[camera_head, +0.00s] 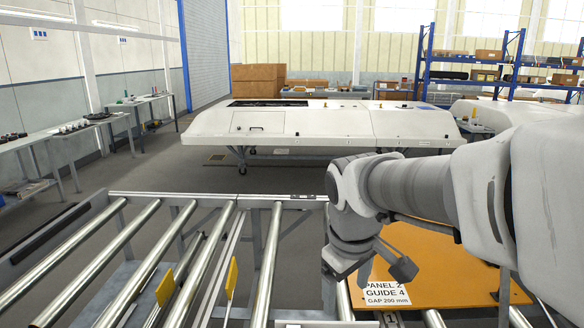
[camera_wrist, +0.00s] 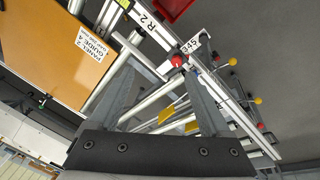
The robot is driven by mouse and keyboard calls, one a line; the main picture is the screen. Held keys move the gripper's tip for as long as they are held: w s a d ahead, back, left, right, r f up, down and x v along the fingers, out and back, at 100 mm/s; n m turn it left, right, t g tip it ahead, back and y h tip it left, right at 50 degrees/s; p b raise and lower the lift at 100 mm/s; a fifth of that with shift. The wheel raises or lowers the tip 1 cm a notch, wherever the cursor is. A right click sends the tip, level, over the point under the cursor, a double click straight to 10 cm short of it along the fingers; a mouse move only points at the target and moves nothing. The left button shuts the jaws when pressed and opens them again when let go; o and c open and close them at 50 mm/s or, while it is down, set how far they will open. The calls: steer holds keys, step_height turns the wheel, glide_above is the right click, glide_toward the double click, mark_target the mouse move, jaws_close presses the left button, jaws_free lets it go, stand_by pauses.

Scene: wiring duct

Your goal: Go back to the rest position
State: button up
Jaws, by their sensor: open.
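My gripper (camera_wrist: 160,75) shows in the wrist view with its two fingers spread apart and nothing between them. Beyond the fingers are metal rollers and rails, seen at a tilt. In the head view my arm reaches in from the right, and its wrist hangs over the roller frame beside the orange panel (camera_head: 440,262). The fingers cannot be made out there. The panel carries a white label reading "PANEL 2 GUIDE 4 GAP 200 mm" (camera_head: 387,283); the panel also shows in the wrist view (camera_wrist: 50,50).
The roller conveyor (camera_head: 130,228) fills the left foreground, with yellow tabs (camera_head: 232,277) standing between its rollers. A large white shell (camera_head: 310,122) stands on a wheeled stand behind. Side tables (camera_head: 75,128) line the left wall.

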steer(key=s+d+r+m+t, duration=0.1)
steer(key=s+d+m, duration=0.1)
steer(key=s, duration=0.4)
steer(key=s+d+r+m+t+p, duration=0.1)
steer(key=s+d+m, duration=0.2)
steer(key=s+m, duration=0.2)
steer(key=shift+s+r+t+y, duration=0.2)
steer(key=shift+s+t+y, duration=0.15)
steer(key=shift+s, duration=0.65)
